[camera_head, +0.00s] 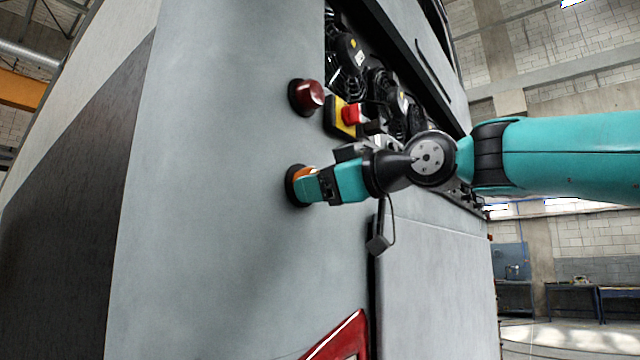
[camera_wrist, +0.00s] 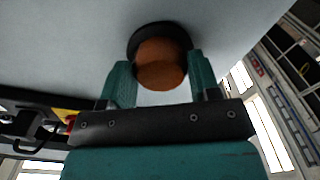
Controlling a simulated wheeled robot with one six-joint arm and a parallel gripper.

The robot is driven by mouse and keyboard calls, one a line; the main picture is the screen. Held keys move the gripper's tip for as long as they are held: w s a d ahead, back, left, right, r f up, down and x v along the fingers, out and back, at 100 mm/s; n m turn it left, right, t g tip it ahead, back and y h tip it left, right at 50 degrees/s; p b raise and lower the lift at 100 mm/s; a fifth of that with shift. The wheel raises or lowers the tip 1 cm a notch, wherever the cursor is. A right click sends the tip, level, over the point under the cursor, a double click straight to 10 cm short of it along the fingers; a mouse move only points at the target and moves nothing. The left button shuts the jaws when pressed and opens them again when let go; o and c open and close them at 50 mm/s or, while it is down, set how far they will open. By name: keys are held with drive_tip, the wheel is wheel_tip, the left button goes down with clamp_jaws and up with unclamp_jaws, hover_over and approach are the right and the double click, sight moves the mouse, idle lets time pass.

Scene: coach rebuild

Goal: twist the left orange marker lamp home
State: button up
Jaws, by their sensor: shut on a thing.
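The orange marker lamp (camera_wrist: 161,64) sits at its black round base on the grey coach panel, between my two fingers in the wrist view. In the head view only a sliver of the orange lamp (camera_head: 304,173) shows, with the black base (camera_head: 291,187) around it. My gripper (camera_head: 305,187) reaches in from the right and is shut on the lamp; it also shows in the wrist view (camera_wrist: 160,80). The fingers lie on either side of the lamp. Whether the lamp is fully seated in its base cannot be told.
A dark red lamp (camera_head: 312,94) sits above on the same panel. Right of it is a red button on a yellow box (camera_head: 346,115). An open bay with dark machinery (camera_head: 385,85) lies behind my wrist. A red triangular part (camera_head: 343,341) is below. The panel left of the lamp is clear.

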drive_tip(key=m, duration=1.1)
idle(0.3)
drive_tip(key=shift+m, duration=0.5)
drive_tip(key=o, duration=0.9)
drive_tip(key=shift+s, duration=0.1)
